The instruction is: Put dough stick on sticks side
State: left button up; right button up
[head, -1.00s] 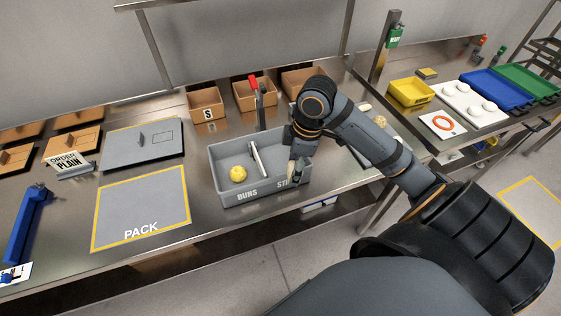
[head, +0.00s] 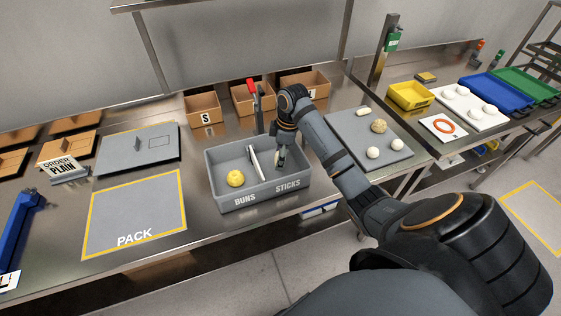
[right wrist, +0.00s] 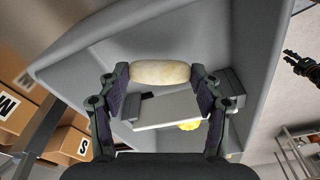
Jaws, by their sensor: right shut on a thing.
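The grey two-part bin (head: 222,200) has a front wall lettered BUNS on the left and STICKS on the right, with a pale divider (head: 252,161) between. A yellow bun (head: 235,178) lies in the BUNS side. My right gripper (head: 281,163) points down into the STICKS side. In the right wrist view, my right gripper (right wrist: 160,75) is shut on a pale dough stick (right wrist: 160,73), held crosswise between the fingertips. Whether the stick touches the bin floor I cannot tell. A dark gripper, seemingly my left (right wrist: 302,66), shows at the right of the wrist view, its jaw state unclear.
A grey board (head: 345,122) right of the bin holds several pale dough pieces. Brown boxes (head: 203,110) stand behind the bin, and an upright post with a red top (head: 253,85) rises close behind it. The PACK area (head: 135,210) on the left is clear.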

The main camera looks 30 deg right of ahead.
jog(key=shift+f, duration=1.5)
jog(key=o, duration=1.1)
jog(key=shift+f, duration=0.1)
notch_tip(320, 180, up, 12)
jog(key=s+d+p, duration=0.1)
jog(key=p, duration=0.2)
jog(key=shift+d, duration=0.2)
